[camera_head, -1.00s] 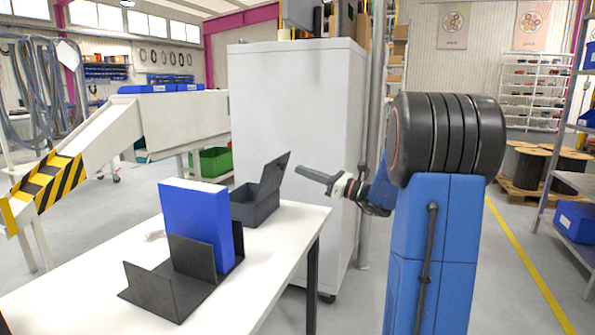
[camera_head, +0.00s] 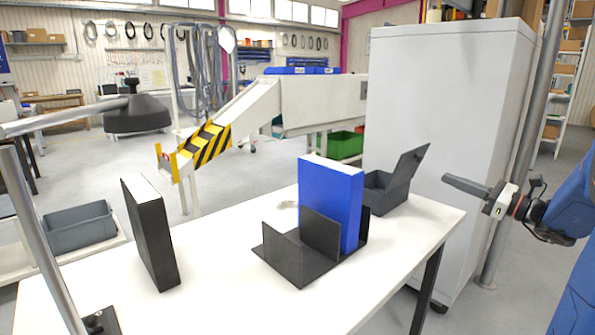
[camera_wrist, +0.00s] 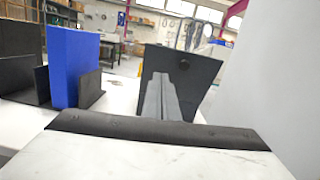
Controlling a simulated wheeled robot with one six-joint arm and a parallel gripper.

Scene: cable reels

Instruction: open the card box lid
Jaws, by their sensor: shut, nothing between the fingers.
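The card box (camera_head: 376,194) is a dark grey box at the far right end of the white table. Its lid (camera_head: 407,172) stands raised, leaning up and to the right, so the box is open. In the wrist view the lid (camera_wrist: 205,80) shows as a dark panel with a round knob, behind my fingers. My gripper (camera_head: 446,180) is shut and empty, to the right of the lid, with a visible gap in the head view. The gripper (camera_wrist: 160,78) points towards the lid in the wrist view. The inside of the box is mostly hidden.
A blue binder (camera_head: 330,200) stands in a black holder (camera_head: 290,258) left of the box. A black binder (camera_head: 150,235) stands further left on the table (camera_head: 215,275). A tall grey cabinet (camera_head: 440,110) is close behind the box and my gripper.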

